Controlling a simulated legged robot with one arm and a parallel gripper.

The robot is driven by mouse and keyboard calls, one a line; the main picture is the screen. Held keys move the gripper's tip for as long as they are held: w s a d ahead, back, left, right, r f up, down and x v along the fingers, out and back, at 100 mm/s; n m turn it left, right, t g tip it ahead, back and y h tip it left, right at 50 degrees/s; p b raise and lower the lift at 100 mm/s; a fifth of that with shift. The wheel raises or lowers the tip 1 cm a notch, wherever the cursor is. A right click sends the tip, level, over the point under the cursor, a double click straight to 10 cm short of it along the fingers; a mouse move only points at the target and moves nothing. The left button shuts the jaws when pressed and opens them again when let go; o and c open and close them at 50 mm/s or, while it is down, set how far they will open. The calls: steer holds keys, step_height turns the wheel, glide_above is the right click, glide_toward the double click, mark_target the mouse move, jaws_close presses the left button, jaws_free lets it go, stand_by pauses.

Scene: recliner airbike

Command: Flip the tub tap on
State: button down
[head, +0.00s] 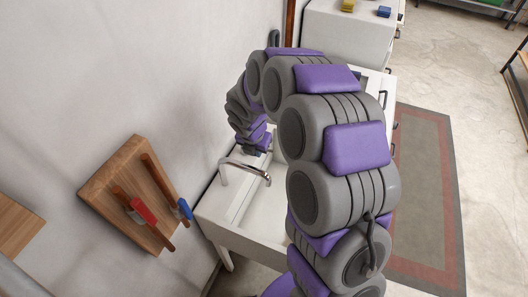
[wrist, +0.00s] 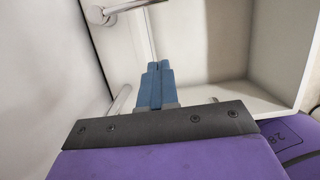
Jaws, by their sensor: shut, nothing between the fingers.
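The tub tap is a curved chrome spout (head: 245,168) at the wall side of the white basin (head: 232,240) in the head view. Part of the chrome tap (wrist: 128,7) also shows at the top of the wrist view. My gripper's blue fingers (wrist: 156,80) are pressed together and empty, pointing over the basin in the wrist view. A short metal piece (wrist: 119,103) shows just left of the fingers; I cannot tell whether it is a tap part. In the head view my gripper end is small and partly dark, just behind the spout, so contact cannot be told.
A wooden wall board (head: 130,180) with red and blue pieces is left of the basin. A white cabinet (head: 345,38) with small yellow and blue items stands behind. My arm hides much of the basin. A rug (head: 425,200) lies on open floor to the right.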

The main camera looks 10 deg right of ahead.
steer(key=shift+w+f, duration=0.1)
stand_by(0.3)
steer(key=w+d+f+b, duration=0.2)
steer(key=w+f, duration=0.3)
steer(key=f, duration=0.3)
steer(key=shift+d+f+b, duration=0.35)
steer(key=shift+d, duration=0.45)
